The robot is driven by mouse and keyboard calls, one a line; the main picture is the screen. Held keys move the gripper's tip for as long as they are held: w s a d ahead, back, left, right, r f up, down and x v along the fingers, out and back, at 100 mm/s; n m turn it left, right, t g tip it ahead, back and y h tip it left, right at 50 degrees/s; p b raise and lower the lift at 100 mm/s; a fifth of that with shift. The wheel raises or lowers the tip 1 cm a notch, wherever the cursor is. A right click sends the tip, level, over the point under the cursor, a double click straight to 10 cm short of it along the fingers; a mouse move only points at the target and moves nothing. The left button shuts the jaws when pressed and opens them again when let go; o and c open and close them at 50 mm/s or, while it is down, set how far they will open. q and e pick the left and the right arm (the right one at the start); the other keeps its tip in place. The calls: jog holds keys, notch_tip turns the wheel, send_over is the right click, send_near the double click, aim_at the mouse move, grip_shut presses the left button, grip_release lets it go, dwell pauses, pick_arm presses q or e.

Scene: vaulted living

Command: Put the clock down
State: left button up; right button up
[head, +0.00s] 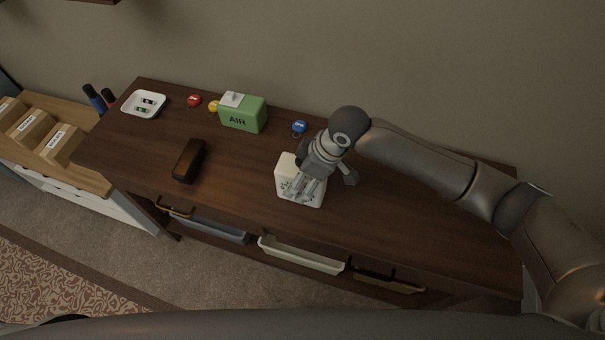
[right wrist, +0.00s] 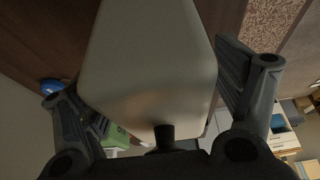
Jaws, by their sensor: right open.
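The clock (head: 286,170) is a white, rounded block with dark marks on its front face. It is near the front edge of the dark wooden table (head: 400,225), at the middle of the head view, and looks to stand on the tabletop. My right gripper (head: 308,183) is open over it and covers part of it. In the right wrist view the pale body of the clock (right wrist: 150,60) fills the space between the spread fingers of my right gripper (right wrist: 160,100). Whether a finger touches it I cannot tell. My left gripper is not in view.
A dark case (head: 189,160) and a white dish (head: 128,107) are left. The tabletop right of the clock is clear.

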jog(key=v, duration=1.2)
jog(key=shift+b, duration=0.35)
